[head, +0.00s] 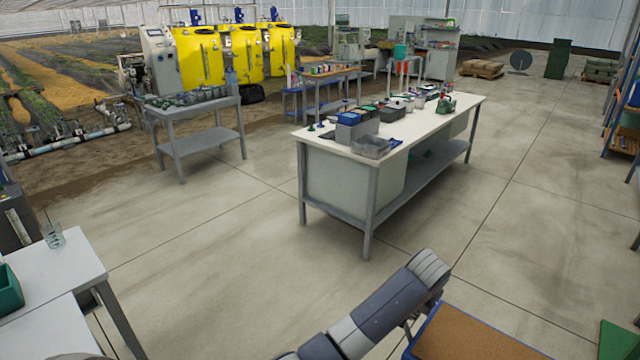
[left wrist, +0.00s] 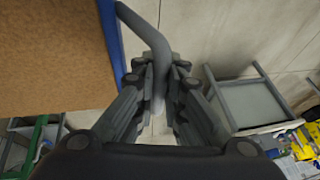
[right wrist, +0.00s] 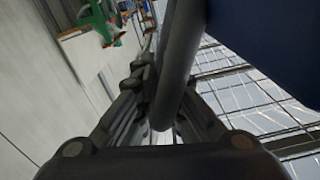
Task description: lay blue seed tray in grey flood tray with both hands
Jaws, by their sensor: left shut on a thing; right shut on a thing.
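The blue seed tray (head: 470,337) shows at the bottom right of the head view, cut off by the frame edge, with a flat brown fill inside its blue rim. In the left wrist view its brown fill and blue rim (left wrist: 111,38) are at the left. My left gripper (left wrist: 165,108) is shut on a grey handle bar beside that rim. In the right wrist view a dark blue side of the tray (right wrist: 275,45) fills the upper right. My right gripper (right wrist: 163,125) is shut on a grey bar beside it. I cannot pick out the grey flood tray.
A white-topped bench (head: 420,128) with bins and small items stands mid-view. A grey table (head: 200,100) is behind it to the left. A white table (head: 50,275) with a glass and green box is at lower left. Open concrete floor lies between them. Shelves stand at the right edge.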

